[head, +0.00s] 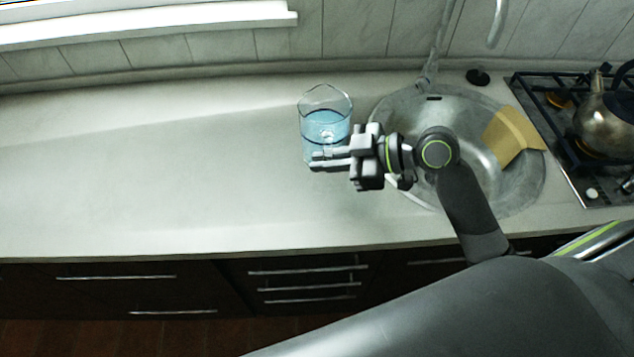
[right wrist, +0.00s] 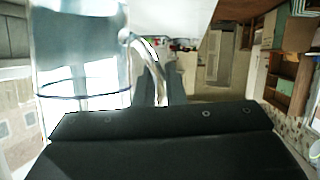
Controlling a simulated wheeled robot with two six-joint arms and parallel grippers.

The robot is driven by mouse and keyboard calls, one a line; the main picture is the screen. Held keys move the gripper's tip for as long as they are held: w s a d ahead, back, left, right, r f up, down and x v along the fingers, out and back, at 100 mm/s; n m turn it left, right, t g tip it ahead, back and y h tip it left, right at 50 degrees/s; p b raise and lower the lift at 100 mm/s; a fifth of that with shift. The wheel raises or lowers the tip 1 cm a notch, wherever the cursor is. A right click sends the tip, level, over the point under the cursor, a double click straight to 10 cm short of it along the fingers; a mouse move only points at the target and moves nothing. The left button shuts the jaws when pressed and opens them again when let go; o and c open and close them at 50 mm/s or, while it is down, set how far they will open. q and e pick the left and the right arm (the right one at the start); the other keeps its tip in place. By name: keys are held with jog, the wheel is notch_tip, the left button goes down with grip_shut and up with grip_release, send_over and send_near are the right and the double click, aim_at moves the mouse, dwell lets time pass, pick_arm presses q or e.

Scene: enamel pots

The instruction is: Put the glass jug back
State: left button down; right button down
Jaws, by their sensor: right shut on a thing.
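The glass jug (head: 326,112) is clear with bluish contents and stands upright at the left edge of the sink. My right gripper (head: 322,160) is at the jug's near side, shut on it; the fingers hide part of its lower body. In the right wrist view the jug (right wrist: 80,60) fills the upper left, with its curved handle (right wrist: 147,70) beside it. Whether the jug's base touches the counter I cannot tell. My left gripper is not in view.
A round metal sink (head: 400,106) lies right of the jug, with a yellow cloth-like piece (head: 512,135) on its right rim. A stove with a metal kettle (head: 606,118) is at the far right. The counter (head: 150,170) to the left is clear.

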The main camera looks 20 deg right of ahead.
jog(key=shift+w+a+f+p, duration=0.15)
jog(key=shift+f+p, duration=0.25)
jog(key=shift+f, duration=2.1)
jog(key=shift+s+a+f+p, duration=0.1)
jog(key=shift+f+p, duration=0.25)
jog(key=shift+f, duration=2.15)
jog(key=shift+f, duration=0.15)
jog(key=c, duration=1.5)
grip_release()
